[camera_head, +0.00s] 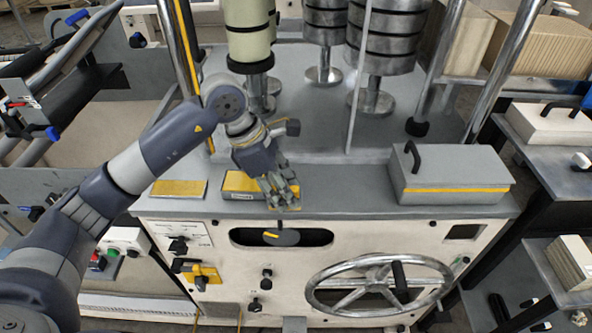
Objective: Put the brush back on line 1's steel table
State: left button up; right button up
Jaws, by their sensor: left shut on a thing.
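My left gripper (283,197) reaches in from the left with its fingers pointing down, over the front edge of the grey machine top (330,190). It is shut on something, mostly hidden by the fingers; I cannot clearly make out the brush. A grey and yellow box (240,184) lies on the top just left of the fingers. A dark disc (280,237) with a yellow mark shows below the gripper, in front of a slot. I cannot tell which surface is line 1's steel table. My right gripper is out of view.
A grey lidded box (450,175) with a black handle stands right on the top. A yellow plate (179,188) lies left. Metal rolls (388,40) and upright posts stand behind. A handwheel (378,284) sticks out in front. A dark-framed rack with a white box (549,124) is at right.

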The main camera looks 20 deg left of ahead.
pick_arm(q)
jog(key=w+p, duration=0.1)
jog(key=w, duration=0.2)
jog(key=w+p, duration=0.1)
jog(key=w, duration=0.2)
jog(key=w+a, duration=0.1)
jog(key=w, duration=0.2)
jog(key=shift+w+f+p, duration=0.2)
jog(key=shift+f+p, duration=0.7)
notch_tip(320, 180, down, 2)
jog(key=shift+f+p, duration=0.1)
jog(key=shift+p, duration=0.45)
jog(key=shift+f, duration=0.2)
jog(key=shift+f+b, duration=0.15)
jog(key=shift+b, duration=0.15)
jog(key=o, duration=1.1)
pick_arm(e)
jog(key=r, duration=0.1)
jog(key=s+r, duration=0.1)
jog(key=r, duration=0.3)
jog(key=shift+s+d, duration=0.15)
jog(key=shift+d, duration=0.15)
